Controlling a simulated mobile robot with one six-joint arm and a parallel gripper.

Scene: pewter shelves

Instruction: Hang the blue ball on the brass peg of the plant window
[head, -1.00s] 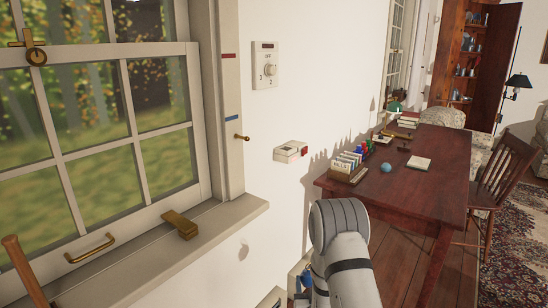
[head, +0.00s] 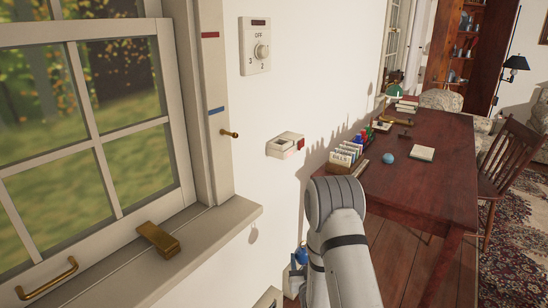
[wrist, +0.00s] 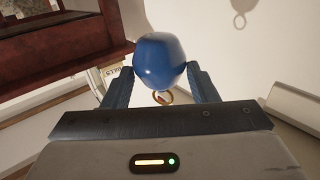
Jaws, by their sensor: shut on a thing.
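The blue ball (wrist: 160,58) is glossy and has a small brass ring (wrist: 163,98) at its near side. In the wrist view my gripper (wrist: 160,74) is shut on it, one blue finger on each side. In the head view my arm hides most of the gripper; a small blue patch (head: 302,253) shows left of the arm, perhaps the ball. The brass peg (head: 229,133) sticks out from the right side of the window frame (head: 213,70), below a blue stripe. It looks bare, and the ball is apart from it, lower and to the right.
A brass block (head: 159,240) sits on the window sill (head: 215,232). A dial switch (head: 255,46) and a small white box (head: 286,145) are on the wall. A dark red desk (head: 425,185) holds card files, books and a teal ball (head: 389,158). A chair (head: 505,160) stands right.

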